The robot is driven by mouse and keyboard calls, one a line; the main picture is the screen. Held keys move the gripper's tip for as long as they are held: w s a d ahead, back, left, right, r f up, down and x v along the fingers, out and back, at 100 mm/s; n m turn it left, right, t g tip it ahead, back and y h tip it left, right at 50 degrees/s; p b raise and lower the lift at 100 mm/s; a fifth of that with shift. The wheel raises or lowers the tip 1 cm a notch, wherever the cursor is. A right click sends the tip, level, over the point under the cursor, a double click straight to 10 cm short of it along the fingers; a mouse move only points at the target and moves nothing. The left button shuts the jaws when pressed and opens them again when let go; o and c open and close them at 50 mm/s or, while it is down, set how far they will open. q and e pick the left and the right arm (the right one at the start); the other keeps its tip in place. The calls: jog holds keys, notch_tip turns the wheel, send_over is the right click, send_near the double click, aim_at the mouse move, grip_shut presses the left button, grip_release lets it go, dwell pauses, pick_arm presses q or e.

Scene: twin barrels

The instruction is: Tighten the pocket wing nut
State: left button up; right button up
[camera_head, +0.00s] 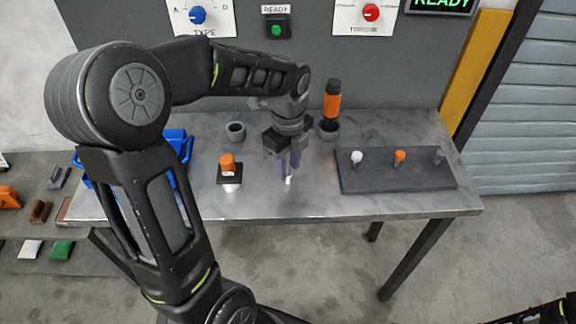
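My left gripper (289,169) points straight down over the middle of the metal bench (330,204). Its two purplish fingers are close together, and a small bright white spot shows at their tips; I cannot tell if it is a held part or something on the bench. To its left, an orange knob-like part (228,163) stands on a small dark plate with a white base. To its right, a dark board (365,182) carries a white peg (356,156), an orange peg (399,156) and a grey piece (439,157). I cannot tell which part is the wing nut. The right gripper is not seen.
An orange and black driver (332,102) stands upright in a ring holder behind the gripper. An empty ring (235,131) and a blue bin (176,146) are at left. The wall panel has a blue knob (198,15), green button (276,30) and red knob (371,12).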

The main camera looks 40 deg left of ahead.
aim_at(288, 167)
pick_arm(q)
jog(key=n, duration=0.2)
jog(key=shift+n, duration=0.3)
jog(key=shift+w+r+p, duration=0.1)
jog(key=shift+r+p, duration=0.4)
jog(key=shift+r, duration=0.1)
notch_tip(288, 167, up, 6)
jog(key=p, duration=0.5)
jog(key=shift+f, duration=0.1)
